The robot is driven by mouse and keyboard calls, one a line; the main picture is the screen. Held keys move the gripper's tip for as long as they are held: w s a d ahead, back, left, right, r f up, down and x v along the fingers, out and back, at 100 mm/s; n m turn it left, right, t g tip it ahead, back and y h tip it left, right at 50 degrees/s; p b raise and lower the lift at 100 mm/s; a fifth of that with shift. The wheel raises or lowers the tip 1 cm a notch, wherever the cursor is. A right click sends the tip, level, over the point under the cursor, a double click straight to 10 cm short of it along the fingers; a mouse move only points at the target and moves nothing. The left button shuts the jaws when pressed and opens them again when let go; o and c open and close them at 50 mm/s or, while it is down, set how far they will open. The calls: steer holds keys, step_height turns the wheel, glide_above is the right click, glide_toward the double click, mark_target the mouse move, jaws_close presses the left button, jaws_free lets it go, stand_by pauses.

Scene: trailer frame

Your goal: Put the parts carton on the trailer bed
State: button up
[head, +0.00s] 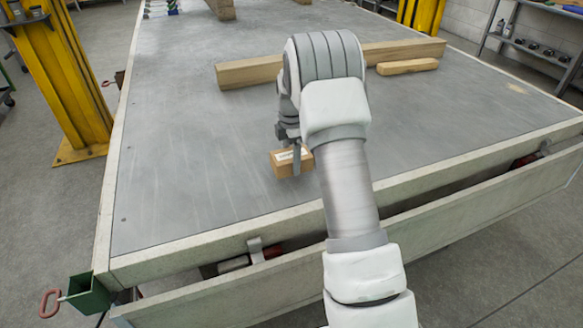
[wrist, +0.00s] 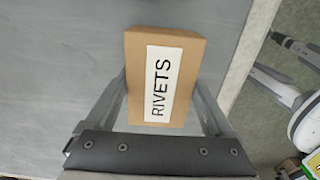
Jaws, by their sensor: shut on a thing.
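The parts carton (head: 283,168) is a small brown box with a white label. In the wrist view the carton (wrist: 190,95) fills the middle and its label reads RIVETS. My gripper (head: 294,158) points down over the trailer bed (head: 185,170) and is shut on the carton, one finger on each side. In the wrist view my gripper (wrist: 163,98) shows both fingers along the carton's sides. The carton is over the grey bed, near its front edge. I cannot tell whether its underside touches the bed. My arm hides part of the bed to the right.
A long timber beam (head: 250,71) lies across the bed behind the carton, with a short wood block (head: 407,66) at right. The bed left of the carton is clear. A pale raised rim (head: 190,246) runs along the front edge. Yellow posts (head: 62,85) stand beside the trailer.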

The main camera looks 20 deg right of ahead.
mark_target(291, 167)
steer(key=shift+f+b, duration=0.3)
steer(key=shift+f, duration=1.2)
steer(key=shift+f, duration=0.1)
steer(key=o, duration=1.4)
steer(key=shift+f, duration=0.1)
steer(key=shift+o, duration=0.2)
